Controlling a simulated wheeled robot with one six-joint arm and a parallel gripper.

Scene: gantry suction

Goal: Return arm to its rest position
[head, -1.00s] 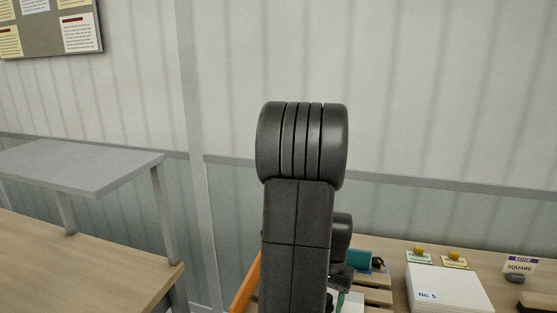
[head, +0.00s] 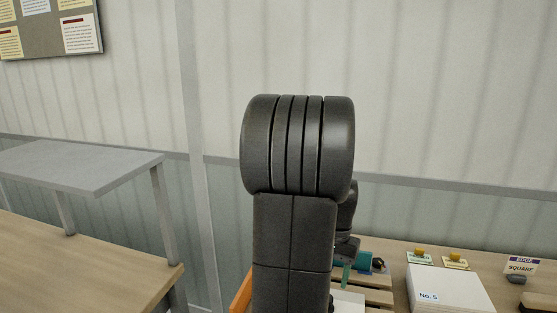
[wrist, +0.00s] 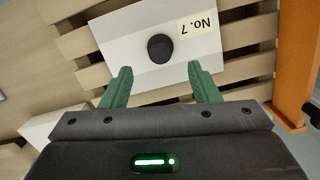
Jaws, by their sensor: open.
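My gripper (wrist: 156,85) shows in the wrist view with its two green fingers spread apart and nothing between them. Below it lies a white panel labelled "No. 7" (wrist: 125,30) with a round black knob or disc (wrist: 160,48) on top. The panel rests on a slatted wooden pallet (wrist: 243,68), apart from the fingers. In the head view my dark arm stands upright in the middle and hides much of the pallet. Part of a green finger (head: 346,274) shows just right of the arm; the rest of the gripper is mostly hidden.
A white stack labelled "No. 5" (head: 452,287) sits on the right bench, with small yellow-knobbed items behind it and a "SQUARE" sign (head: 520,266). A wooden table (head: 90,265) with a grey shelf (head: 80,167) stands left. An orange post (wrist: 294,70) is beside the pallet.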

